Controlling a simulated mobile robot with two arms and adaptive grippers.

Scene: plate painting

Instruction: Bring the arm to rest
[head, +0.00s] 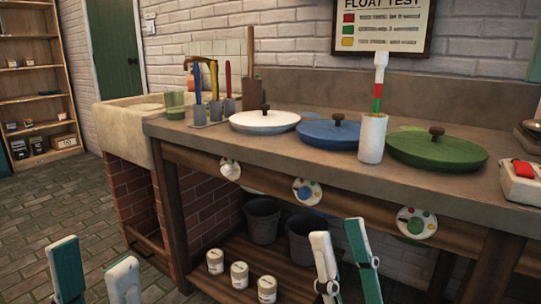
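My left gripper (95,272) is at the lower left, in front of the floor, with its two green-and-white fingers apart and nothing between them. My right gripper (345,268) is at the bottom, right of centre, in front of the bench's lower part. Its two fingers stand apart with a gap between them, and I see nothing held there. Both grippers show below the worktop's level in the picture and appear clear of the things on it. The rest of both arms is out of view.
A worktop (290,154) carries a white lidded pan (250,123), a blue one (325,139) and a green one (450,154). A white holder (372,140) stands between the last two. A stone sink (125,128) is left. Buckets and small tins (239,272) sit below.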

